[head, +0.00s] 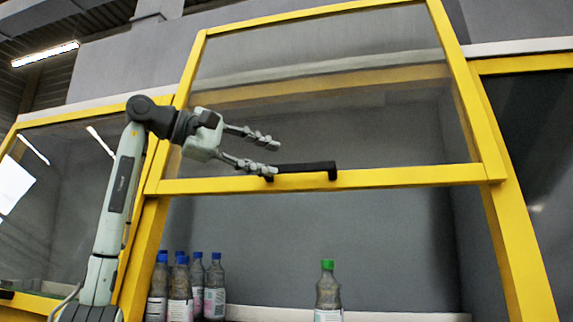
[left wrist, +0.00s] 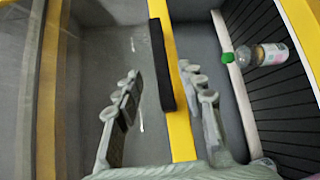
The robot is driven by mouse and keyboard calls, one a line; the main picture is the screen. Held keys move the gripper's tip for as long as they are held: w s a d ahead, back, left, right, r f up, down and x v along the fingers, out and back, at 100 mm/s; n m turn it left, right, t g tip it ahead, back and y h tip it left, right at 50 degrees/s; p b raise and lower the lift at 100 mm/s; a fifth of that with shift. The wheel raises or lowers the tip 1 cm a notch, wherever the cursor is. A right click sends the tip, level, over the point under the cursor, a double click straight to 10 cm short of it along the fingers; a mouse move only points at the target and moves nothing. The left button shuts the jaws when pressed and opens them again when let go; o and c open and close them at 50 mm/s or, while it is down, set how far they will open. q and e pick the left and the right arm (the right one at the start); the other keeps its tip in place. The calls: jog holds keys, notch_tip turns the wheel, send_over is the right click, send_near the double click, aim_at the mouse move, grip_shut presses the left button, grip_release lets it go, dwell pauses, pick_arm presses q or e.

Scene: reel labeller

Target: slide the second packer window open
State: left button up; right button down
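The packer window (head: 400,178) is a clear pane in a yellow frame. It is raised, with an open gap below its bottom bar. A black bar handle (head: 310,168) sits on that bar. My left gripper (head: 277,157) is open at the handle's left end, its lower finger overlapping the handle in the head view. In the left wrist view, the spread fingers (left wrist: 158,78) lie on either side of the handle (left wrist: 161,65) and the yellow bar (left wrist: 178,110). I cannot tell if either finger touches them. My right gripper is not in view.
Inside, below the window, a green-capped bottle (head: 328,292) stands at the middle and several blue-capped bottles (head: 214,287) stand at the left. Another yellow-framed window (head: 75,116) is at the left, and a yellow-framed panel (head: 525,64) at the right.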

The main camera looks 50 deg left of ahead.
pick_arm(q)
jog(key=v, duration=0.4)
dwell(0.6)
